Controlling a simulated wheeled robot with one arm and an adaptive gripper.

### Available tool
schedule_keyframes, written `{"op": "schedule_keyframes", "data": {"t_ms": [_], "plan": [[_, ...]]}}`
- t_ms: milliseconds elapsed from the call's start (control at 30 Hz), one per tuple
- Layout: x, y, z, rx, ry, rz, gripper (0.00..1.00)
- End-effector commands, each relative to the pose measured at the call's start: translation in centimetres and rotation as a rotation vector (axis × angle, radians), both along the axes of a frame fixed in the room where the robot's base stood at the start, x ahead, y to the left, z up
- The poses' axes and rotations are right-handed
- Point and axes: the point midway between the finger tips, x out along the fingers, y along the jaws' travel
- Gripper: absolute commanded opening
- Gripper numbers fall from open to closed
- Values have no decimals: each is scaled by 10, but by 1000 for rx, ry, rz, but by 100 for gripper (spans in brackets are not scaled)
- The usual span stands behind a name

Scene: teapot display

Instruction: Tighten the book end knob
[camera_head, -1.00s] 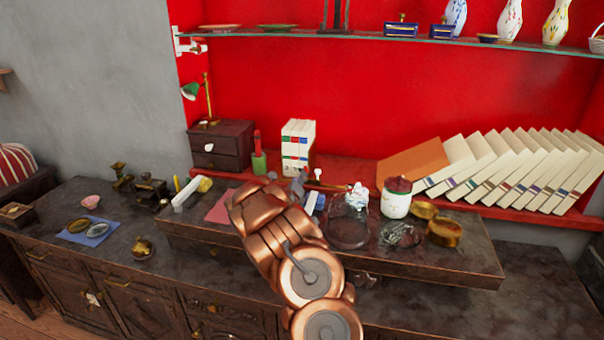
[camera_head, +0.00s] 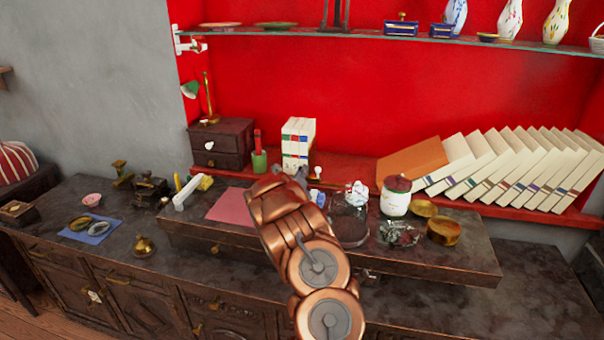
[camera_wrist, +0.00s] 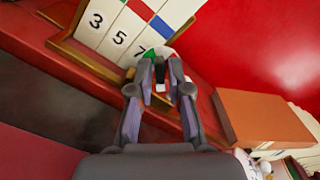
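A small white knob (camera_head: 317,172) stands on the red ledge beside the upright white books (camera_head: 298,140), likely the book end's knob. My gripper (camera_head: 290,170) is just left of it in the head view, in front of the books' foot. In the wrist view my gripper's fingertips (camera_wrist: 160,72) are apart, close to the numbered book spines (camera_wrist: 112,28) and their wooden base (camera_wrist: 85,58). A small pale piece shows between the fingertips; I cannot tell whether it is the knob or whether it is touched. The fingers hide part of this spot.
An orange book (camera_head: 412,160) and a row of leaning books lie to the right on the ledge. A white jar (camera_head: 396,197), a glass dome (camera_head: 349,222) and brass dishes (camera_head: 444,231) stand on the raised board. A green pot (camera_head: 259,161) is at left.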

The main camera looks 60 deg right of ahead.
Motion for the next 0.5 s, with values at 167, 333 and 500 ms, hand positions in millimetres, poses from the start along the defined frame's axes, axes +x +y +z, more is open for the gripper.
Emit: {"op": "schedule_keyframes", "data": {"t_ms": [167, 333, 500], "plan": [[0, 0, 0, 0, 0, 0, 0], [0, 0, 0, 0, 0, 0, 0], [0, 0, -1, 3, -5, 1, 0]]}}
